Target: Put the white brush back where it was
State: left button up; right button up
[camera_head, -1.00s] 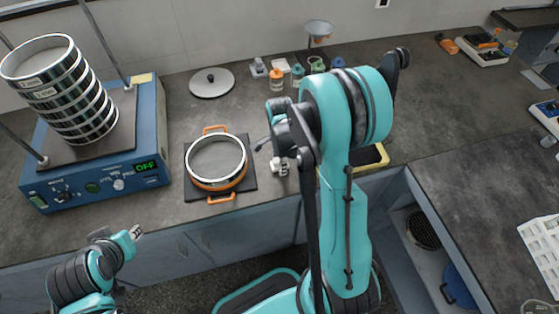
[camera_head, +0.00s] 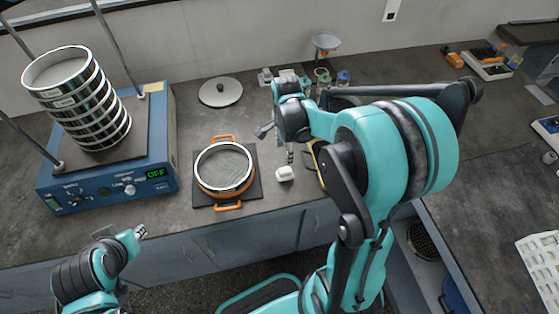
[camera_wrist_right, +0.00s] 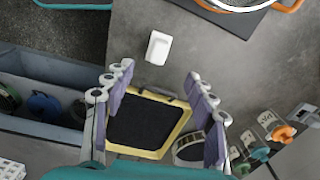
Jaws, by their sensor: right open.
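The white brush (camera_head: 285,173) shows as a small white block on the grey bench, right of the sieve on the dark mat. In the right wrist view the white brush (camera_wrist_right: 158,48) lies beyond the fingertips, with nothing gripping it. My right gripper (camera_head: 290,155) is just behind it in the head view. In the wrist view the right gripper (camera_wrist_right: 160,75) is open and empty, its fingers spread over a yellow-framed black tray (camera_wrist_right: 187,122). My left gripper (camera_head: 140,231) is at the lower left, away from the bench objects; its jaws are too small to judge.
The orange-handled sieve (camera_head: 223,170) sits on a dark mat (camera_head: 255,190). A blue shaker (camera_head: 160,120) with a sieve stack (camera_head: 85,100) stands left. A round lid (camera_head: 220,92) and small bottles (camera_head: 343,78) are behind. The bench front edge is close to the brush.

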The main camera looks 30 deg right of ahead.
jog(key=s+a+r+n+t, duration=0.6)
jog(key=s+a+r+n, duration=0.3)
jog(key=n, duration=1)
jog(key=shift+s+a+r+n+t, duration=0.2)
jog(key=shift+s+a+n+t, duration=0.3)
jog(key=shift+s, duration=0.45)
notch_tip(320, 180, down, 4)
jog(key=b, duration=0.3)
jog(key=shift+r+b, duration=0.1)
jog(key=shift+b, duration=0.3)
